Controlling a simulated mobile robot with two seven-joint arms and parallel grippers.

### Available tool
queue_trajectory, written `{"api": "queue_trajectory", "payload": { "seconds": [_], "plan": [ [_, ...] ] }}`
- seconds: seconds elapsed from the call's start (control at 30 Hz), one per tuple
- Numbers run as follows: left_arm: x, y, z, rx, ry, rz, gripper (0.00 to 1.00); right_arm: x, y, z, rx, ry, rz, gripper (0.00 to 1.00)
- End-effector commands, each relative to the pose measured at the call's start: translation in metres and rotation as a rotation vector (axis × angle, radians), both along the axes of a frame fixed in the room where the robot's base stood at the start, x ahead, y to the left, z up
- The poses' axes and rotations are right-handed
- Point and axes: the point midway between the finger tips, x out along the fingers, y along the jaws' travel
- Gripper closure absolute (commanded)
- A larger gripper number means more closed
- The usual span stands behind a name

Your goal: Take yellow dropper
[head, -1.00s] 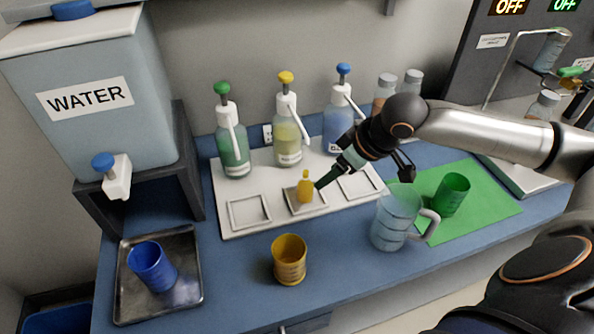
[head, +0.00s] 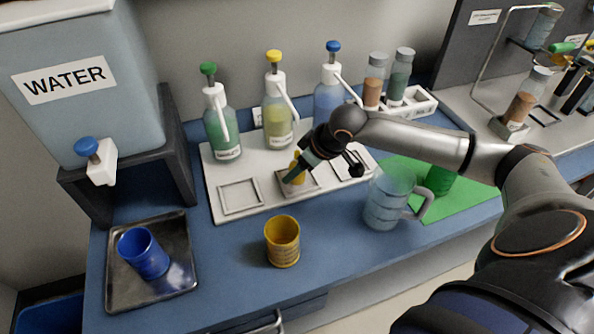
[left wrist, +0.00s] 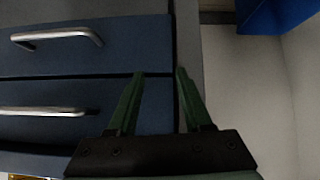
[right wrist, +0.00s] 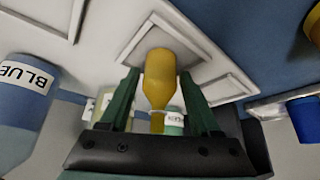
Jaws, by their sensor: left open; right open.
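The yellow dropper (head: 297,168) stands in the middle square recess of the white tray (head: 222,210). In the head view my right gripper (head: 293,178) reaches it from the right, and a finger partly covers it. In the right wrist view the dropper (right wrist: 162,78) lies between the two green fingers of the right gripper (right wrist: 157,76), which are open with gaps on both sides. My left gripper (left wrist: 160,74) shows only in the left wrist view, open and empty, in front of blue drawers (left wrist: 85,60).
Pump bottles with green (head: 222,130), yellow (head: 278,120) and blue (head: 328,95) caps stand behind the recesses. A yellow cup (head: 283,242) and a clear pitcher (head: 383,205) stand in front. A blue cup (head: 143,253) is on a metal tray (head: 120,295) at left.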

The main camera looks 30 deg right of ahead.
Motion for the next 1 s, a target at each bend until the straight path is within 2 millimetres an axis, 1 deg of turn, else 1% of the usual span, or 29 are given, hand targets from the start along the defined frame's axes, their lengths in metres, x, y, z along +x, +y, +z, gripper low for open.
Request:
{"api": "queue_trajectory", "payload": {
  "seconds": [0.03,0.1,0.3,0.87,1.0],
  "plan": [
    [0.0012,-0.0008,0.0003,-0.001,-0.003,-0.002,0.5,0.002,0.001,-0.004,0.0,0.0,0.0,0.36],
    [0.0021,-0.0014,0.0014,-0.002,-0.005,-0.003,0.5,0.0031,0.0009,-0.0061,-0.001,0.0,0.0,0.36],
    [0.0024,-0.0013,0.0019,-0.001,-0.005,-0.004,0.5,0.0031,0.0008,-0.0059,-0.002,-0.001,0.0,0.36],
    [0.001,0.0014,-0.0016,0.004,0.002,-0.001,0.5,0.0029,0.0009,-0.0057,-0.001,0.0,0.0,0.99],
    [0.001,0.0019,-0.0019,0.005,0.002,0.0,0.5,0.003,0.0008,-0.0056,-0.001,0.0,0.0,1.0]
  ]
}}
